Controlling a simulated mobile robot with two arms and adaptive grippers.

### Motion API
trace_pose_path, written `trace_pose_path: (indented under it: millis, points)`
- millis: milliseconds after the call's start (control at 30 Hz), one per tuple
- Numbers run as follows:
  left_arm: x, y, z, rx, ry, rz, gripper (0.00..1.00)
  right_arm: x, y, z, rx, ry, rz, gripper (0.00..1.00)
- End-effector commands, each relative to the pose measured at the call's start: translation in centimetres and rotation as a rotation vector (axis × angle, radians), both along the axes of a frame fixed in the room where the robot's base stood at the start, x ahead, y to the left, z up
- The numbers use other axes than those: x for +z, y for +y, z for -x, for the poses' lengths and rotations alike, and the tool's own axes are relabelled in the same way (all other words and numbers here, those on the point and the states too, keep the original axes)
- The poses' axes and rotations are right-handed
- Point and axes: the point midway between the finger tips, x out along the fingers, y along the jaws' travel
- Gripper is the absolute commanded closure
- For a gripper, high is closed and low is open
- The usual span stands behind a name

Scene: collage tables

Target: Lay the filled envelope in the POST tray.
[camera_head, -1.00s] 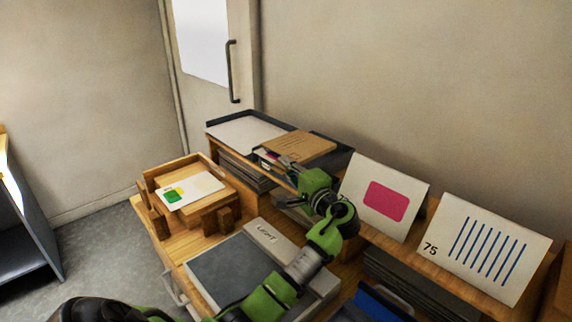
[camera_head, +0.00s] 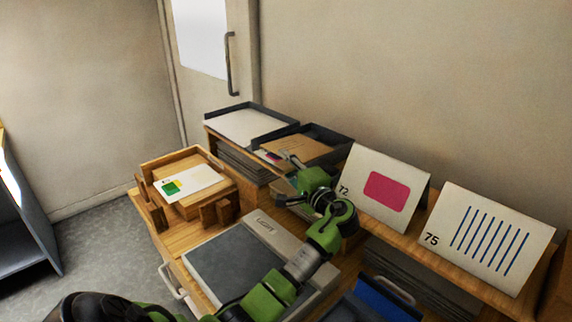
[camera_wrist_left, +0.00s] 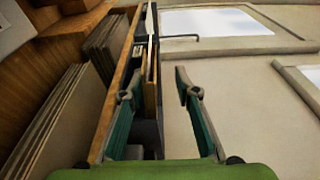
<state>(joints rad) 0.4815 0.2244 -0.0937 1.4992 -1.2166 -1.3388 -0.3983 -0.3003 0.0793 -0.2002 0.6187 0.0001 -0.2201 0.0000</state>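The brown envelope (camera_head: 297,148) lies in a dark tray (camera_head: 335,134) on the raised shelf against the wall, in the head view. I cannot read any POST label on this tray. My left gripper (camera_head: 290,163) is at the envelope's near edge. In the left wrist view, my left gripper (camera_wrist_left: 160,100) has its fingers spread apart, with a gap to both sides of the envelope (camera_wrist_left: 151,90), seen nearly edge-on between them. Whether the envelope is flat on the tray floor is hard to tell. My right gripper is not in view.
A second dark tray (camera_head: 205,114) with white paper stands left of it. Cards with a pink block (camera_head: 386,188) and blue stripes (camera_head: 484,240) stand to the right. A wooden stand (camera_head: 190,210) holds a white card (camera_head: 190,184) at the left.

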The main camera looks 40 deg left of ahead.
Motion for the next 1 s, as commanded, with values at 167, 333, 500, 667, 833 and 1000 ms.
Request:
trace_pose_path:
  millis: [167,333,500,667,833,1000]
  points:
    - [-0.1,-1.3,0.4,-0.002,0.002,0.002,0.71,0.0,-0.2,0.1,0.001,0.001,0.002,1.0]
    - [-0.1,-4.5,1.4,-0.004,0.0,0.003,0.71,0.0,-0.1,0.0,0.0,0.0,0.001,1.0]
    - [-0.1,-7.9,2.6,-0.003,0.0,0.003,0.71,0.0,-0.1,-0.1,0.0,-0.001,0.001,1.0]
    - [-0.1,-10.2,3.5,-0.001,0.0,0.001,0.71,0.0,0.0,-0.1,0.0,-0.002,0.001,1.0]
    - [-0.1,-11.2,3.8,0.0,-0.001,0.0,0.71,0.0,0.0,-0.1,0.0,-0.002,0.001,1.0]
    - [-0.1,-11.4,3.9,0.0,0.0,-0.001,0.71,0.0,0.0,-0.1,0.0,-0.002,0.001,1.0]
